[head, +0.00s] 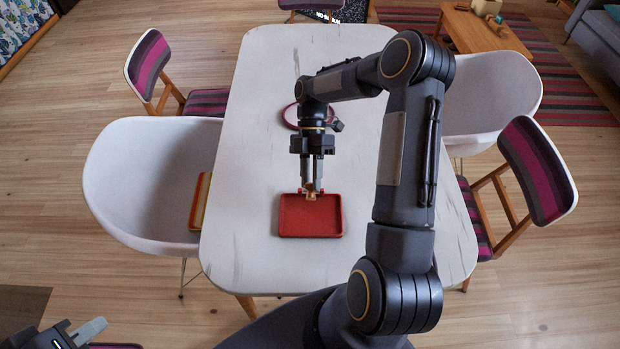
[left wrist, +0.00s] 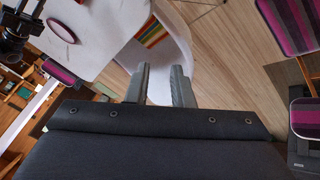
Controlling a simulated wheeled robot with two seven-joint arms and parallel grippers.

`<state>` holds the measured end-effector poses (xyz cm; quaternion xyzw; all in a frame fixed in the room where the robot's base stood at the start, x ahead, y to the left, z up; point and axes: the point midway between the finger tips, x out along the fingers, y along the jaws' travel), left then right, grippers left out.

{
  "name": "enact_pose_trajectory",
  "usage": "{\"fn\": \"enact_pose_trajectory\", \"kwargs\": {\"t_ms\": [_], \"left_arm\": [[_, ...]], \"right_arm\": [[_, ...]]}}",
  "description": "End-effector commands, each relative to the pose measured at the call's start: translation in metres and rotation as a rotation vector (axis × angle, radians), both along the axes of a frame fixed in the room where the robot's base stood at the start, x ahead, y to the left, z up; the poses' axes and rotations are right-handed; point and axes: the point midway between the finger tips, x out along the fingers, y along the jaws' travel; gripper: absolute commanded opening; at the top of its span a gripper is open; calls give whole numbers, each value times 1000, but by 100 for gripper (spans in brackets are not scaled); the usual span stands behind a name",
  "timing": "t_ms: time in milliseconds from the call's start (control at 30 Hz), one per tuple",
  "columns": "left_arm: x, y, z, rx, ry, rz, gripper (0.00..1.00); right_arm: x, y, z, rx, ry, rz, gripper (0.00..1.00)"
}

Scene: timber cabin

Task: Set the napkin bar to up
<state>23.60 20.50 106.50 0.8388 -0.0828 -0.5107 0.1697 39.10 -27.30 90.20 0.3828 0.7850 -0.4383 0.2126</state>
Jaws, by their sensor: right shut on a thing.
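A red, shallow, tray-like holder (head: 310,220) lies on the white table, near its front. My right gripper (head: 313,186) points down at the holder's far edge. It is shut on a small tan-gold piece (head: 313,196), which looks like part of the napkin bar. The fingers hide much of this piece, and I cannot tell the bar's angle. My left gripper (head: 85,333) is at the bottom left, away from the table. In the left wrist view its two fingers (left wrist: 160,88) are apart with nothing between them.
The white table (head: 240,240) is mostly bare. A round dark-red-rimmed plate (head: 289,117) lies behind my right gripper. White chairs (head: 140,175) (head: 490,95) and striped chairs (head: 540,170) stand close around the table. A yellow-edged item (head: 200,202) rests on the left white chair.

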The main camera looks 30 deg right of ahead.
Motion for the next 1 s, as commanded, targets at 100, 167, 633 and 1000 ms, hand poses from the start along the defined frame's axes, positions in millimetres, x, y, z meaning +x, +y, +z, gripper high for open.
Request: {"fn": "enact_pose_trajectory", "kwargs": {"t_ms": [100, 167, 633, 1000], "left_arm": [[11, -5, 3, 53, -8, -103, 5], [20, -10, 5, 99, -20, -195, 0], [112, -161, 7, 599, -292, -1303, 0], [89, -335, -39, 876, -605, -2095, 0]], "right_arm": [[0, 0, 1, 1, 0, 1, 0], [0, 0, 1, 1, 0, 1, 0], [0, 0, 1, 1, 1, 1, 0], [0, 0, 1, 1, 0, 0, 0]]}}
